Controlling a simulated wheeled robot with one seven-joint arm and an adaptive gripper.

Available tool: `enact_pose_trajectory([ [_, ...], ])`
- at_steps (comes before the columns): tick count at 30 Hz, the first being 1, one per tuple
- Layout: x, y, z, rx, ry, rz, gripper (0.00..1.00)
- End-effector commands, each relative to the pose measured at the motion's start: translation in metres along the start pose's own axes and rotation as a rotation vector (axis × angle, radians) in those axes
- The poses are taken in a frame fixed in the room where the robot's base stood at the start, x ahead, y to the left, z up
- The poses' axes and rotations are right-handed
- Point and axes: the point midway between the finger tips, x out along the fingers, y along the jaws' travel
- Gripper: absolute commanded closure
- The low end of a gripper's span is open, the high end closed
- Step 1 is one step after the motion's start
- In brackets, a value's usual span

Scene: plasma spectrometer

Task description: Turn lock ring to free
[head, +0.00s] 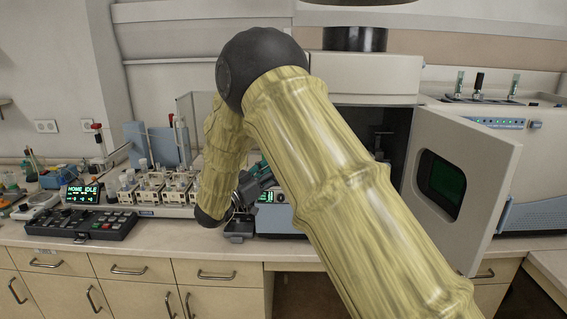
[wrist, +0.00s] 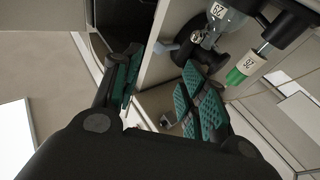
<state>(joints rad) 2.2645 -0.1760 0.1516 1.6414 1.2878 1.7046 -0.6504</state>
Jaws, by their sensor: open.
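My gripper (wrist: 163,88) is open in the wrist view, its two green-padded fingers apart with nothing between them. In the head view my gripper (head: 258,178) is partly hidden by my own arm, low in front of the spectrometer (head: 372,72). A dark rounded fitting (wrist: 203,48) lies just beyond the right finger in the wrist view. I cannot tell whether it is the lock ring. I cannot make out a lock ring for sure in either view. The instrument's door (head: 468,165) stands open at the right of its dark chamber.
A rack of vials (head: 160,187) and a control box (head: 98,224) stand left on the bench. The open door juts forward on the right.

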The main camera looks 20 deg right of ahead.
Motion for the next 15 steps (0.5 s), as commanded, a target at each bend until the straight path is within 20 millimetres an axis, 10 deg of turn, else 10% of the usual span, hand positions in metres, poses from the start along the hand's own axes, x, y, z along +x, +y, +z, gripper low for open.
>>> enact_pose_trajectory([
  [15, -0.018, 0.000, 0.001, -0.001, -0.001, 0.001, 0.57],
])
